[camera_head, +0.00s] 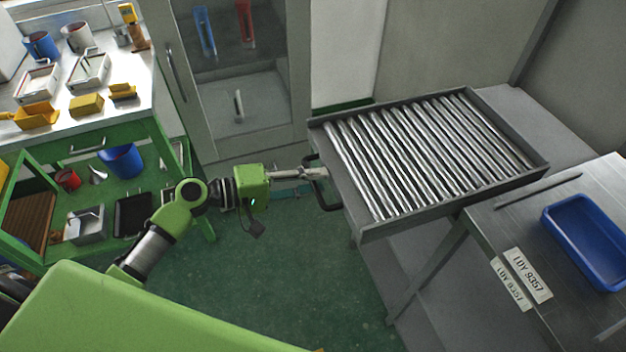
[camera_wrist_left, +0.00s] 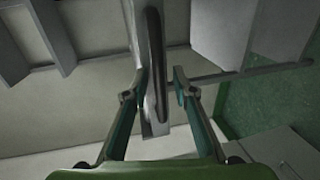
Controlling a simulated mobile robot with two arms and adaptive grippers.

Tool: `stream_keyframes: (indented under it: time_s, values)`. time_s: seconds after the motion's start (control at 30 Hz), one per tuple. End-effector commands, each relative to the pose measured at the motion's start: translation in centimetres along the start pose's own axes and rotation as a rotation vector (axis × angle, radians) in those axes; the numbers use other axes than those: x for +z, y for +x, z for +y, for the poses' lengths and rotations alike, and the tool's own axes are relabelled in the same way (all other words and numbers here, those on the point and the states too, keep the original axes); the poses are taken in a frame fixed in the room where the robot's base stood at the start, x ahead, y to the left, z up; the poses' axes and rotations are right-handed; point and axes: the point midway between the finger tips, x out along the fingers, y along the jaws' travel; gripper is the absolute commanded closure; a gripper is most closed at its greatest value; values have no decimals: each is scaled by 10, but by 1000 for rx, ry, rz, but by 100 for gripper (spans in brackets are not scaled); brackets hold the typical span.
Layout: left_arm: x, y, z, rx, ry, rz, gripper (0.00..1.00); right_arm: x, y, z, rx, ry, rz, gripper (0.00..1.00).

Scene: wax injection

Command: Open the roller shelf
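The roller shelf (camera_head: 425,150) is a grey-framed tray of shiny metal rollers at the right. It has a dark handle (camera_head: 319,183) on its left side. My left gripper (camera_head: 314,176) reaches the handle from the left. In the left wrist view the fingers of my left gripper (camera_wrist_left: 160,78) stand apart, with the dark handle bar (camera_wrist_left: 156,60) between them. The left finger looks close to the bar, and a gap shows on the right. I cannot tell whether they touch. My right gripper is out of view.
A metal table (camera_head: 535,215) with a blue bin (camera_head: 590,240) and labels stands at the right. A green workbench (camera_head: 90,135) with cups and trays is at the left, and a grey cabinet (camera_head: 250,130) behind. Green floor (camera_head: 290,280) is clear below the handle.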

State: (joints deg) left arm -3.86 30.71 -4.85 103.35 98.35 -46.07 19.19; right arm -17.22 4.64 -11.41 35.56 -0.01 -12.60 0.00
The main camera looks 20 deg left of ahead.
Motion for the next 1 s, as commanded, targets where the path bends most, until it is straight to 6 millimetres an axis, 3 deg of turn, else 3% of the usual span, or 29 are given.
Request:
stream_keyframes:
  time_s: [0.27, 0.7, 1.0]
  values:
    - [0, -16, -1, -2, -1, 0, 75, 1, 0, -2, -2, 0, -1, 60]
    - [0, -103, -1, -2, -1, 0, 75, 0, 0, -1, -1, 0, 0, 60]
    - [0, -120, 0, -1, 0, 0, 75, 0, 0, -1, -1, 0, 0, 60]
